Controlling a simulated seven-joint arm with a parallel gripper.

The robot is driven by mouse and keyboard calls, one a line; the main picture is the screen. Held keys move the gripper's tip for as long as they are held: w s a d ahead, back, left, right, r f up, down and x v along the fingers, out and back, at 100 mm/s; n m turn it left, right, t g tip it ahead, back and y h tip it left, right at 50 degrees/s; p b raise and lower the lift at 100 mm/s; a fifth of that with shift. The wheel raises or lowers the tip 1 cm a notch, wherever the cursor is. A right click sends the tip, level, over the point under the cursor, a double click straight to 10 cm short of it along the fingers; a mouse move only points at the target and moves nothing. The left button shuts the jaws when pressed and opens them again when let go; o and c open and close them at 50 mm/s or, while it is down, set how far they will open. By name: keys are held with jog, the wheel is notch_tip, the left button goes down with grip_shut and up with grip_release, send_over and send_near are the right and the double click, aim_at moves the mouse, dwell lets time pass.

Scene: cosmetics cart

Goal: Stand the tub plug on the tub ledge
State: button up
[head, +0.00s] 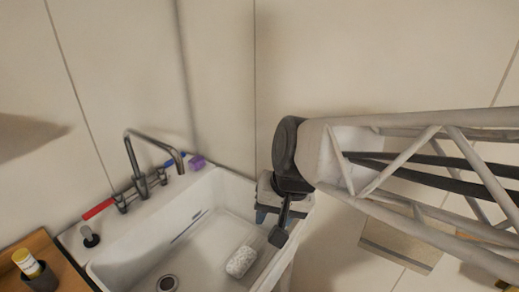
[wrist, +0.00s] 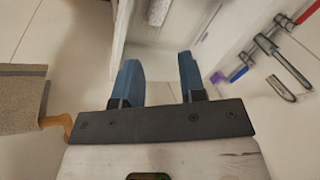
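A small dark piece with a grey upright stem, apparently the tub plug (head: 89,237), stands on the left end of the white tub ledge (head: 136,215) in the head view. I cannot clearly make out its base. My gripper (head: 272,212) is at the tub's right side, far from that piece, and partly hidden by the wrist. In the wrist view its two blue fingers (wrist: 159,78) are spread apart with nothing between them. The plug is not clearly visible in the wrist view.
A white speckled block (head: 241,262) lies in the basin near the drain (head: 167,284). The faucet (head: 140,170), with red and blue handles, rises from the back ledge beside a purple item (head: 197,162). A yellow-topped container (head: 28,264) stands in a dark holder on wood at left.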

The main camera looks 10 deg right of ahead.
jog(key=s+d+n+h, duration=0.2)
jog(key=s+d+h, duration=0.1)
jog(key=d, duration=0.4)
jog(key=shift+s+r, duration=0.45)
jog(key=shift+s, duration=0.35)
